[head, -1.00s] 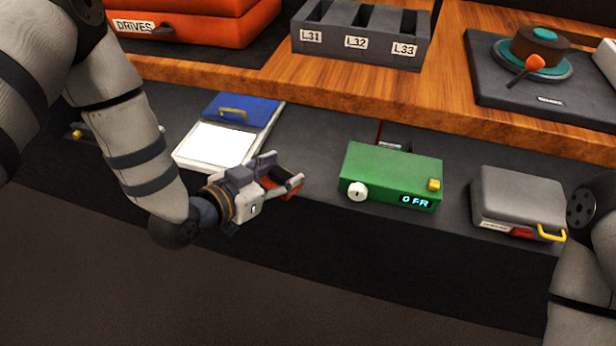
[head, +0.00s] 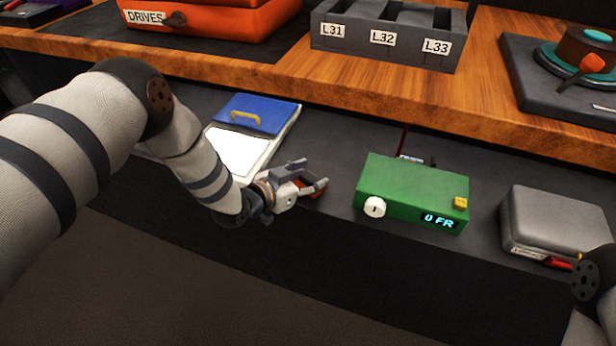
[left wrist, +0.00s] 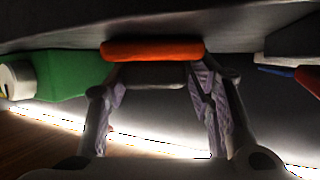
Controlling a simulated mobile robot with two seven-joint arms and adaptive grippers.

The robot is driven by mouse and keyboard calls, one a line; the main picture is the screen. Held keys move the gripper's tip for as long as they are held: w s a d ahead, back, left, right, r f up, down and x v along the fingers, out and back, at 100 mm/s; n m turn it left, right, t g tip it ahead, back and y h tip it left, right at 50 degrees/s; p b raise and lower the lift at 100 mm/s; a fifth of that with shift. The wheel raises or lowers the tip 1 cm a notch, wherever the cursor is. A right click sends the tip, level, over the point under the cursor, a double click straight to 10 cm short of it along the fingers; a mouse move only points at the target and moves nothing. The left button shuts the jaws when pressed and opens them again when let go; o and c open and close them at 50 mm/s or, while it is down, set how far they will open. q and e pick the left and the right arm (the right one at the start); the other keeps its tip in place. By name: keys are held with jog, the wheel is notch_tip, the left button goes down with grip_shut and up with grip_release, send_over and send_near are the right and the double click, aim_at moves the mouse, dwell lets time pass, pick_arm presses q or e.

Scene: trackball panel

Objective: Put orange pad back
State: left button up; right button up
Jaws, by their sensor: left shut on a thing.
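An orange pad (left wrist: 152,50) lies across the fingertips of my left gripper in the left wrist view. In the head view a dark orange-red part of the pad (head: 314,188) shows at the fingers of my left gripper (head: 312,182). That gripper is shut on the pad, between the white-topped tray and the green box, near the shelf's front edge. The fingers partly hide the pad in the head view. Whether the pad touches the shelf is unclear. My right gripper is out of view.
A white tray with a blue lid (head: 248,114) stands left of the gripper. A green box (head: 412,190) with a white knob stands to its right, then a grey case (head: 555,222). Behind, a wooden ledge (head: 300,85) carries a slotted rack (head: 385,40) and an orange case (head: 210,25).

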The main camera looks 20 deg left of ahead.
pick_arm(q)
jog(key=shift+f, duration=0.2)
jog(key=o, duration=1.3)
jog(key=shift+c, duration=0.2)
